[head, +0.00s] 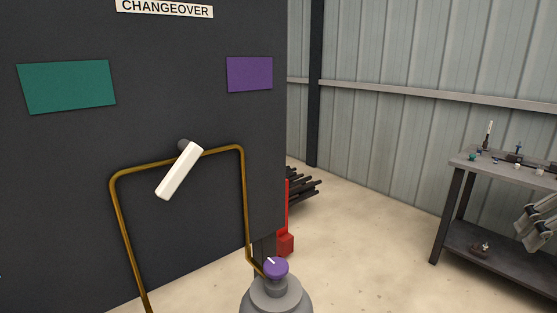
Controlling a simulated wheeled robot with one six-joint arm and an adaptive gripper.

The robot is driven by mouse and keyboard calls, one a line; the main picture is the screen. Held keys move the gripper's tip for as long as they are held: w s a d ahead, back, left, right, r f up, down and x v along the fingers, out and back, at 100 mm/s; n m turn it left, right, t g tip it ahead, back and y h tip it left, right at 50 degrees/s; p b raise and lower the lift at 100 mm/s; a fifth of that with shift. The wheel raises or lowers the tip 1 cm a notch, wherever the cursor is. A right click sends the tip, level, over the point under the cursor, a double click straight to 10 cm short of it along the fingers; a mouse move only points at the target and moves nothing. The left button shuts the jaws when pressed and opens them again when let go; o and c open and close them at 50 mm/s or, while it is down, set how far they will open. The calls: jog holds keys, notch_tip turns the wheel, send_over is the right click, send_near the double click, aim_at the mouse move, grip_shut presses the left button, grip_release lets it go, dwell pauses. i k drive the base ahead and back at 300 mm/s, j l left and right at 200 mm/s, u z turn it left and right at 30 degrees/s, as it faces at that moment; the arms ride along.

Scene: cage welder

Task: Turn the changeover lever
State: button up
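The changeover lever (179,171) is a white bar on a dark round pivot (184,145), mounted on a dark panel (70,200). It is tilted, with its free end pointing down and to the left of the pivot. A sign reading CHANGEOVER (164,8) is at the top of the panel. A green plate (66,86) is to the upper left of the lever, and a purple plate (249,74) is to the upper right.
Brass pipes (244,200) run down from both sides of the pivot. The right one reaches a grey cylinder (276,295) with a purple knob (276,268). A workbench (505,168) with small items stands at right. Dark rods (303,185) lie behind the panel. Open floor (370,240) lies between.

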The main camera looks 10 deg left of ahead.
aim_at(191, 152)
jog(key=u, duration=1.5)
